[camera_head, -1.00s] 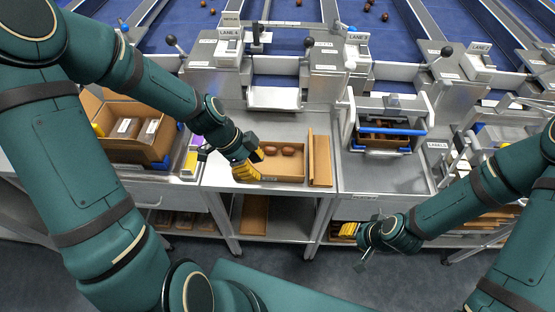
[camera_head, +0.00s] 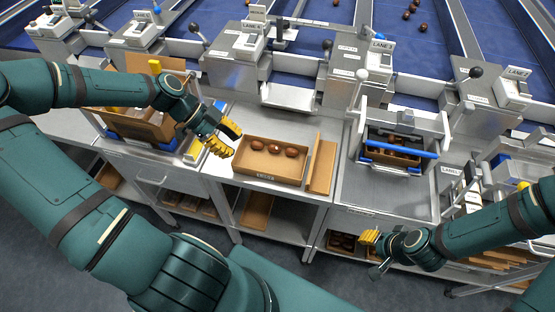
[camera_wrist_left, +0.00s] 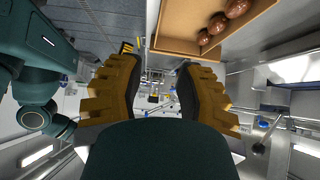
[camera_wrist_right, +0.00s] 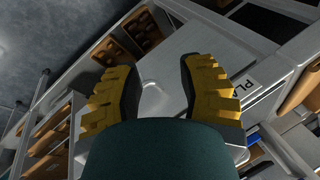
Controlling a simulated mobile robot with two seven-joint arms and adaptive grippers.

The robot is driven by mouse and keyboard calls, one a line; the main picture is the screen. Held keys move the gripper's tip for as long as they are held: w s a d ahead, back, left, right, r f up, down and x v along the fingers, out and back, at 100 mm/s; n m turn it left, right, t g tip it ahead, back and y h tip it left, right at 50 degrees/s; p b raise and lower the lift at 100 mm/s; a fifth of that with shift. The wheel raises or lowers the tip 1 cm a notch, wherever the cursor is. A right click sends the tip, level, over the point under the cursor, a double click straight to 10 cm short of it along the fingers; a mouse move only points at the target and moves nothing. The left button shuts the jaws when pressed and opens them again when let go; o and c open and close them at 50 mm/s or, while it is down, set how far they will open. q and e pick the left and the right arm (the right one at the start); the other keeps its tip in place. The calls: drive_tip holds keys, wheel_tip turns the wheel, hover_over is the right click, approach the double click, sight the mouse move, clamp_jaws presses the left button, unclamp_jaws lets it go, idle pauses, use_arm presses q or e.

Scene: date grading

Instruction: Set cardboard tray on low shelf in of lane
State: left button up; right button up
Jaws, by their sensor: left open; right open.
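A shallow cardboard tray (camera_head: 262,178) with a few brown dates lies on the steel bench top. It also shows at the top of the left wrist view (camera_wrist_left: 180,44). My left gripper (camera_head: 226,146) is open and empty just left of the tray, apart from it. The low shelf (camera_head: 284,219) under the bench holds a flat cardboard tray (camera_head: 257,209). My right gripper (camera_head: 370,245) is open and empty at the front of the right-hand bench, near a lower shelf that holds a tray of dates (camera_head: 343,242).
A folded cardboard piece (camera_head: 322,166) stands just right of the tray. A blue-handled weighing frame (camera_head: 400,149) stands further right. An open cardboard box (camera_head: 137,122) is at the left. Lane machines with levers line the back.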

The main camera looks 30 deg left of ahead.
sight(265, 173)
use_arm(q)
drive_tip(key=b+x, duration=0.2)
drive_tip(key=x, duration=0.6)
drive_tip(key=shift+f+b, duration=0.3)
drive_tip(key=shift+b, duration=0.1)
drive_tip(key=b+x, duration=0.1)
drive_tip(key=x, duration=0.1)
drive_tip(key=b+x, duration=0.1)
drive_tip(key=x, duration=0.2)
drive_tip(key=shift+s+f, duration=0.15)
drive_tip(key=shift+s, duration=0.05)
drive_tip(key=shift+a, duration=0.1)
clamp_jaws()
